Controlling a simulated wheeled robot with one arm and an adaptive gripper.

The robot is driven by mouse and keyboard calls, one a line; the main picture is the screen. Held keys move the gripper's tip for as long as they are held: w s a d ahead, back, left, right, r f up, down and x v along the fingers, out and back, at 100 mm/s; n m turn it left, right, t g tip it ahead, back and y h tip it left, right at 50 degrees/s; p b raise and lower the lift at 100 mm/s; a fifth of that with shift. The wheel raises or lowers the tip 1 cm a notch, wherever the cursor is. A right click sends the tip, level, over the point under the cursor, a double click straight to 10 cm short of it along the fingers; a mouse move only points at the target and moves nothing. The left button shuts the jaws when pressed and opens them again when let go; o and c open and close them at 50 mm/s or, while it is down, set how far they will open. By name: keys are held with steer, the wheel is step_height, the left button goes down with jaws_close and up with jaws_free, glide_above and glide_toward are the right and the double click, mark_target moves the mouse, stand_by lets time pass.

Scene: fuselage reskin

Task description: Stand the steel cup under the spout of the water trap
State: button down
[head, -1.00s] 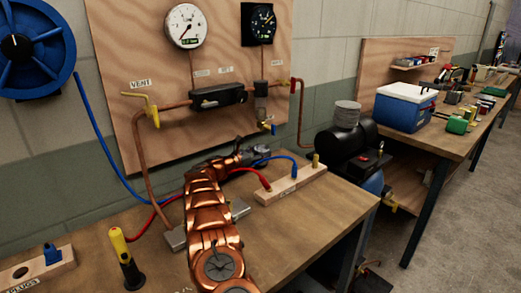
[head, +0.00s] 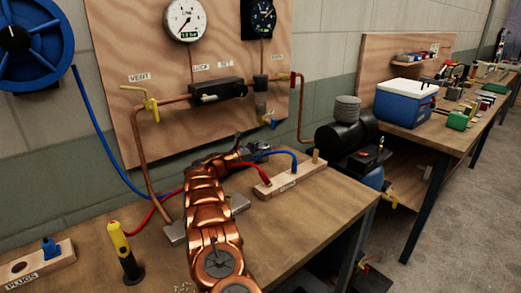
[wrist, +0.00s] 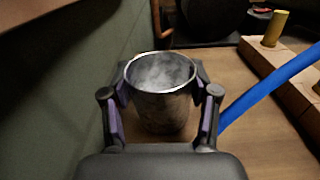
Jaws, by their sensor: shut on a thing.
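The steel cup (wrist: 160,100) is upright between the two fingers of my gripper (wrist: 161,92) in the wrist view. The fingers press on its sides, and its open rim faces the camera. I cannot tell whether its base touches the bench. In the head view my gripper (head: 243,152) is over the back of the bench near the wall board, and the cup is not clearly visible behind it. The water trap (head: 261,108) hangs on the copper pipe at the board's right, above and right of my gripper, with a small spout and tap (head: 269,122) at its bottom.
A wooden block (head: 290,181) with red and blue hose plugs lies right of my gripper. The blue hose (wrist: 270,85) passes close to the right finger. A yellow-black tool (head: 124,250) stands at the front left. The bench's front right (head: 310,215) is clear.

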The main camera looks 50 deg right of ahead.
steer(key=shift+f, duration=0.25)
steer(key=shift+c, duration=1.1)
jaws_free()
steer(key=a, duration=0.4)
steer(key=w+a, duration=0.1)
steer(key=a, duration=0.7)
steer(key=shift+w, duration=0.15)
